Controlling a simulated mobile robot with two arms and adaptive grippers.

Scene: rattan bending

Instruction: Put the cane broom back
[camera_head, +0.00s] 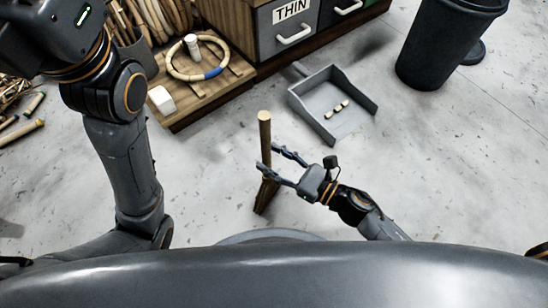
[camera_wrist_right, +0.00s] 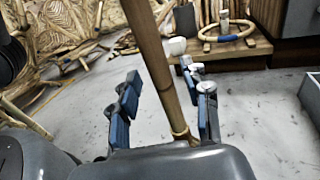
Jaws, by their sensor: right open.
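The cane broom (camera_head: 264,135) stands roughly upright on the concrete floor in the head view, with its brush end (camera_head: 265,198) at the bottom. My right gripper (camera_head: 269,158) is open, its two fingers on either side of the handle. In the right wrist view the handle (camera_wrist_right: 152,55) runs between the open fingers of the right gripper (camera_wrist_right: 160,72). I cannot tell whether either finger touches it. The broom's lower end is hidden behind the gripper body there. My left arm reaches up the left of the head view, but its gripper is out of view.
A grey dustpan (camera_head: 345,122) with small cane pieces lies on the floor beyond the broom. A dark bin (camera_head: 445,45) stands at the upper right. A wooden platform (camera_head: 200,108) carries a cane ring (camera_head: 178,72). Drawers (camera_head: 275,45) stand behind. Floor between is clear.

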